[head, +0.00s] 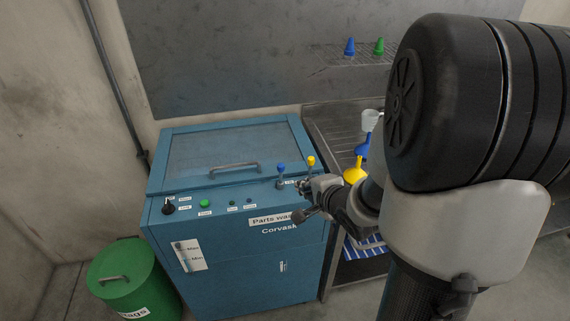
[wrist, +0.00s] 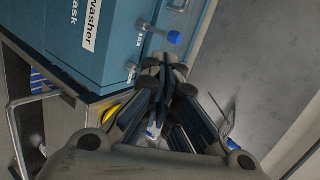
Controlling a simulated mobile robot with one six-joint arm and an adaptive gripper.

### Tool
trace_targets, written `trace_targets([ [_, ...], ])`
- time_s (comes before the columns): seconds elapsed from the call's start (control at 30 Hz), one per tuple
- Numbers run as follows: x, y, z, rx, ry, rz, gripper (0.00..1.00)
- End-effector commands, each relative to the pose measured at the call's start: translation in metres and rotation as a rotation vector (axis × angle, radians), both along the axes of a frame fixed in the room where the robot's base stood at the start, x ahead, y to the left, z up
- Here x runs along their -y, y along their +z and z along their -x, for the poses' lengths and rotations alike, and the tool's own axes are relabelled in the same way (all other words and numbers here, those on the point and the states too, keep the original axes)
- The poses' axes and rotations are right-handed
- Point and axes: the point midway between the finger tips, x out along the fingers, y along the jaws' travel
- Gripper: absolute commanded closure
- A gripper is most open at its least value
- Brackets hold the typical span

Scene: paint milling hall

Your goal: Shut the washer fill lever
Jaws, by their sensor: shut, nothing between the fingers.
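The blue parts washer (head: 235,245) has two upright levers on the right of its top panel. One has a blue knob (head: 281,168), the other a yellow knob (head: 311,160). The small labels by them are too small to read, so I cannot tell which is the fill lever. My gripper (head: 303,185) is shut and empty, close by the levers at the panel's right end; whether it touches one is unclear. In the wrist view the closed fingers (wrist: 166,62) are near a blue-tipped lever (wrist: 173,37), apparently just short of it.
The washer's lid (head: 232,148) with a grey handle is down. A black knob (head: 168,207) and green button (head: 204,203) are on the panel's left. A yellow funnel (head: 354,172) and blue funnel (head: 362,147) stand right of the washer. A green bin (head: 125,285) stands left.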

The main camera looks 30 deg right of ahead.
Motion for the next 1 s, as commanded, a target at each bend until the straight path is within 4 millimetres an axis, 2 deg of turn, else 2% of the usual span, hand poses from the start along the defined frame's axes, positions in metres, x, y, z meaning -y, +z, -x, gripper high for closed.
trace_targets([
  [0.23,0.003,-0.005,-0.010,-0.009,-0.010,0.007,1.00],
  [0.3,0.005,-0.022,-0.027,-0.002,-0.006,0.012,1.00],
  [0.57,0.011,-0.052,-0.074,-0.004,-0.007,0.012,1.00],
  [0.8,0.015,-0.051,-0.105,-0.002,-0.008,0.012,1.00],
  [1.0,0.016,-0.050,-0.113,-0.003,-0.009,0.011,1.00],
])
